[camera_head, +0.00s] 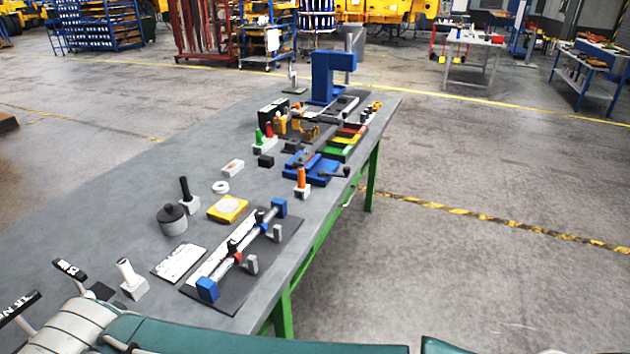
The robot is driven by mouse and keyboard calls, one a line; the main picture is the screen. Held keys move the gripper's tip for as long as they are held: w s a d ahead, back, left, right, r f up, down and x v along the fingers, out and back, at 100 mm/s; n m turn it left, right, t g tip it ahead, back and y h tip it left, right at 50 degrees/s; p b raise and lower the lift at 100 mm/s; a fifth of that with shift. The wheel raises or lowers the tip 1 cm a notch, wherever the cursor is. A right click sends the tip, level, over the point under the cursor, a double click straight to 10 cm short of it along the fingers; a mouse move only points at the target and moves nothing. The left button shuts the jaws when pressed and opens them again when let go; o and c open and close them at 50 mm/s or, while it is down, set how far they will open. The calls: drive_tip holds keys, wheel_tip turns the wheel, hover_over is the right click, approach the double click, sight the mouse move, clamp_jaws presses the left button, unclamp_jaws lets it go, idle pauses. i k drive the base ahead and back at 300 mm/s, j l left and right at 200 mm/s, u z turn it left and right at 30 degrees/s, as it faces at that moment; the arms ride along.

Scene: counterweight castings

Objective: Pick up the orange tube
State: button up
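The orange tube (301,177) stands upright in a small white block near the right edge of the grey workbench (120,226). It is just in front of a blue vise-like fixture (318,170). My gripper (45,288) is at the lower left corner, partly cut off by the frame. Its two dark-tipped fingers are spread apart, and nothing shows between them. It is well apart from the orange tube, at the near end of the bench.
A dark plate with a clamped rail (240,250) lies nearer than the tube. A white tube (127,271), a black tube (185,189), a lidded grey pot (172,219) and a yellow tray (228,212) stand around it. A blue press (328,77) stands at the far end. The bench's left side is clear.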

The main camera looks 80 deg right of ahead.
sight(301, 185)
drive_tip(key=k+z, duration=0.1)
drive_tip(key=z, duration=0.7)
drive_tip(key=k+z, duration=0.1)
drive_tip(key=z, duration=0.25)
drive_tip(key=l+z, duration=0.1)
drive_tip(key=z, duration=1.1)
